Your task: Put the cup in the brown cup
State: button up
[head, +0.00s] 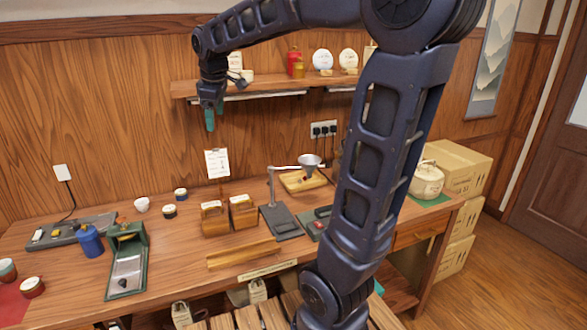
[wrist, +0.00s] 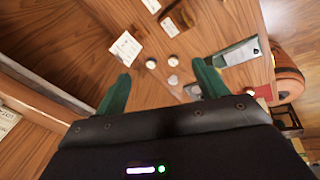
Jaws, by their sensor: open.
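A small white cup (head: 141,204) stands on the wooden desk, left of two small dark-banded pots. A reddish-brown cup (head: 32,287) stands at the desk's left end by a red cloth; another cup with a teal side (head: 7,270) is cut by the picture edge. I cannot tell for sure which one is the brown cup. My gripper (head: 210,118) is high above the desk near the wall shelf, with green fingers pointing down. It is open and empty. In the wrist view, between and beyond the fingers (wrist: 161,72), several small round vessels show far below, including a whitish one (wrist: 173,80).
Two dark-banded pots (head: 169,211) (head: 181,194) stand beside the white cup. A blue canister (head: 90,241) and a green stand (head: 127,262) are left of centre. Wooden boxes (head: 243,212) and a scale-like stand (head: 281,220) are right. The wall shelf (head: 262,95) is close to my gripper.

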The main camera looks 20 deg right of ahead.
jog(key=s+d+f+m, duration=0.5)
jog(key=s+d, duration=0.3)
jog(key=s, duration=0.2)
jog(key=s+d+f+m+t, duration=0.1)
jog(key=s+d+f+m, duration=0.5)
jog(key=s, duration=0.4)
jog(key=shift+s+d+m, duration=0.35)
jog(key=shift+d+m, duration=0.55)
jog(key=shift+d, duration=0.1)
